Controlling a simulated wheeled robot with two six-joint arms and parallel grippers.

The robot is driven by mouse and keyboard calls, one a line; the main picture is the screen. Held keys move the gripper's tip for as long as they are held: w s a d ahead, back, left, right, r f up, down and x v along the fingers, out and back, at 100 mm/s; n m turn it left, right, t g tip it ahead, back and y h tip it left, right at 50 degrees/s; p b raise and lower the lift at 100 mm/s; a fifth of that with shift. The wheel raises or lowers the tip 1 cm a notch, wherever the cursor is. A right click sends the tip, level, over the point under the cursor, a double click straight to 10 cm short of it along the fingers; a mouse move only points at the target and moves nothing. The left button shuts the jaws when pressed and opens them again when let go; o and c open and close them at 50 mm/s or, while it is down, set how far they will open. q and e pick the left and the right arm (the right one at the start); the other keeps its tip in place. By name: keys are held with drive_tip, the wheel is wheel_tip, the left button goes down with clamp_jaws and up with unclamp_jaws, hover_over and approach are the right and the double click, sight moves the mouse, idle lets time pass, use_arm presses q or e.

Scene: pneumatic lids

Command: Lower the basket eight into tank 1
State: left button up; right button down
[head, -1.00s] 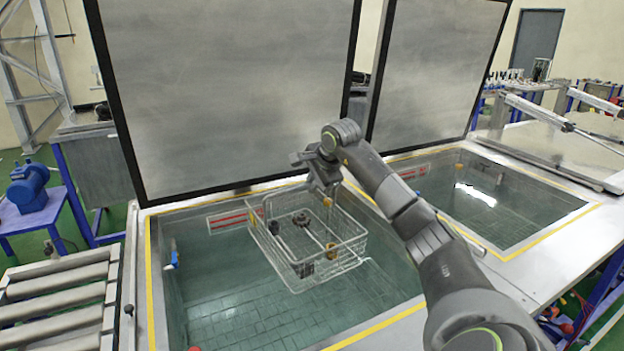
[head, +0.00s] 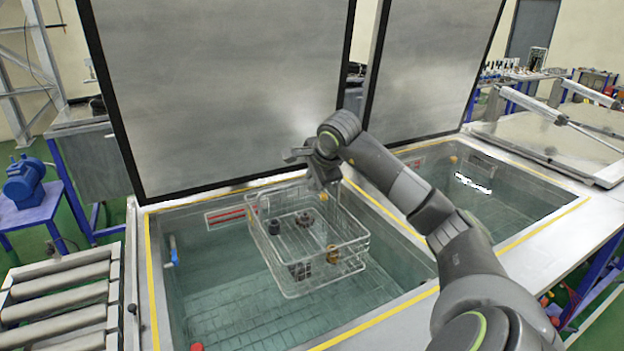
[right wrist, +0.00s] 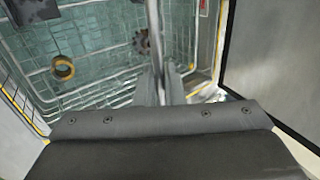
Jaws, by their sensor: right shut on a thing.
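The wire basket (head: 308,238) hangs at the opening of the near tank (head: 200,295), whose lid (head: 215,90) stands raised. Several small dark and brass-coloured parts lie in the basket. My right gripper (head: 322,172) is shut on the basket's upright handle at its back side. The right wrist view shows the basket wires (right wrist: 100,100), a brass ring (right wrist: 63,68), a dark gear-like part (right wrist: 141,42) and the handle bar running between the fingers. Greenish water shows below and around the basket. I cannot tell how deep the basket sits. My left gripper is not in view.
A second tank (head: 485,195) with a raised lid (head: 435,65) lies to the right, and a closed lid (head: 560,135) beyond it. A roller conveyor (head: 60,300) stands at the left. A blue motor (head: 25,180) sits on a stand behind it.

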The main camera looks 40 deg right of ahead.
drive_tip(key=shift+r, duration=0.15)
drive_tip(key=shift+w+f+p, duration=0.1)
drive_tip(key=shift+f+p, duration=0.15)
drive_tip(key=shift+p, duration=0.35)
wheel_tip(320, 180, down, 2)
drive_tip(key=f+p, duration=0.1)
drive_tip(key=p, duration=0.2)
drive_tip(key=b, duration=0.4)
approach(309, 238)
drive_tip(key=shift+x, duration=3.5)
wheel_tip(309, 238, down, 11)
drive_tip(key=b, duration=1.1)
drive_tip(key=shift+f+b, duration=0.25)
drive_tip(key=shift+b, duration=0.05)
drive_tip(key=shift+a+f+b, duration=0.1)
drive_tip(key=shift+f+b, duration=0.45)
drive_tip(key=shift+b, duration=0.1)
drive_tip(key=c, duration=1.5)
unclamp_jaws()
